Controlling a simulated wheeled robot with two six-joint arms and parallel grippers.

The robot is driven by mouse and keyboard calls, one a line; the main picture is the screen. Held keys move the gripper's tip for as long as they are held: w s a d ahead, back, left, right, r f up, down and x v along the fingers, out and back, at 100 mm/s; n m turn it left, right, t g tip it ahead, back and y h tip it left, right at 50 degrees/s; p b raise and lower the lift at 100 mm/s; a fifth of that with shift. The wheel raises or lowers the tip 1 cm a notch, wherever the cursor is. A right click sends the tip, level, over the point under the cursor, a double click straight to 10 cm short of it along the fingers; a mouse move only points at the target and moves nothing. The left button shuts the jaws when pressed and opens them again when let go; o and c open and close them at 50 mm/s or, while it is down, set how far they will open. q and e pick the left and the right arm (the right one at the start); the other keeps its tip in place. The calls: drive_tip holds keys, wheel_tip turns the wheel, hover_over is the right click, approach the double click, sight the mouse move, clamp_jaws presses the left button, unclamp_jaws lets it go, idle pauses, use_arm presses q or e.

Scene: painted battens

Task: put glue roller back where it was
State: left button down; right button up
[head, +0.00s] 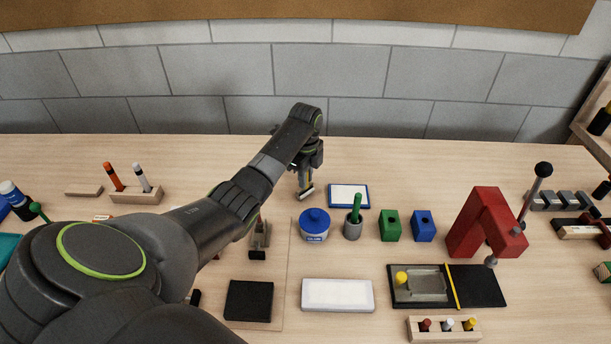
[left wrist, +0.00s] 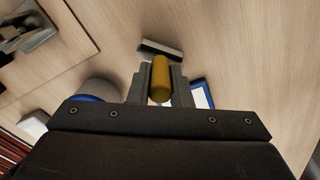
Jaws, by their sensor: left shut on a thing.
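My left gripper (head: 305,178) reaches over the back middle of the table and points down. It is shut on the glue roller, whose yellow handle (left wrist: 160,78) stands between the fingers in the left wrist view. The roller's dark and pale head (left wrist: 160,50) shows beyond the fingertips; in the head view its pale end (head: 306,193) is low over or on the wood, and I cannot tell whether it touches. A blue-lidded glue pot (head: 314,222) is just in front of it. A blue-framed white pad (head: 349,195) is to its right. My right gripper is out of view.
A grey cup (head: 353,230) with a green-handled tool, a green block (head: 389,226) and a blue block (head: 423,227) stand right of the pot. A red stand (head: 480,222) is farther right. A white pad (head: 338,295) lies in front. Bare wood lies behind the gripper.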

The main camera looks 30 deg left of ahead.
use_arm(q)
drive_tip(key=shift+f, duration=0.15)
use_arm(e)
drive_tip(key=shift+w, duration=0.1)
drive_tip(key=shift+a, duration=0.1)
use_arm(q)
drive_tip(key=c, duration=1.3)
unclamp_jaws()
drive_tip(key=shift+f, duration=0.15)
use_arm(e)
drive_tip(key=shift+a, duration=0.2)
use_arm(q)
drive_tip(key=shift+r, duration=0.2)
wheel_tip(320, 180, up, 6)
drive_tip(key=shift+w+r+b, duration=0.1)
drive_tip(key=shift+b, duration=0.75)
wheel_tip(320, 180, up, 5)
drive_tip(key=shift+f+p, duration=0.1)
drive_tip(key=shift+p, duration=0.85)
drive_tip(key=shift+r+p, duration=0.5)
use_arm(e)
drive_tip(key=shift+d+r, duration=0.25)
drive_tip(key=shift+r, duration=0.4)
